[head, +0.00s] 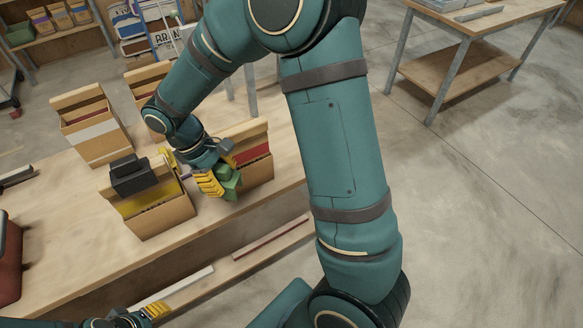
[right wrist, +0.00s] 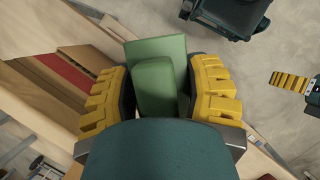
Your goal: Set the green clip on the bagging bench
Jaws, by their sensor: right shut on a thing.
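The green clip (head: 229,184) is between the yellow fingers of my right gripper (head: 217,183). In the right wrist view the clip (right wrist: 157,84) shows as green blocks, with a finger of the right gripper (right wrist: 160,95) on each side. It is held above the front part of a wooden bench (head: 70,235), between two open boxes; whether it touches either cannot be told. Which bench is the bagging bench is not marked. My left gripper (head: 157,310) is at the lower left, below the bench's front edge; its opening is unclear.
A box with a black object (head: 160,215) and a box with a red inside (head: 258,170) flank the right gripper. Another box (head: 97,140) stands behind. A second bench (head: 490,20) is at the upper right, with open floor before it.

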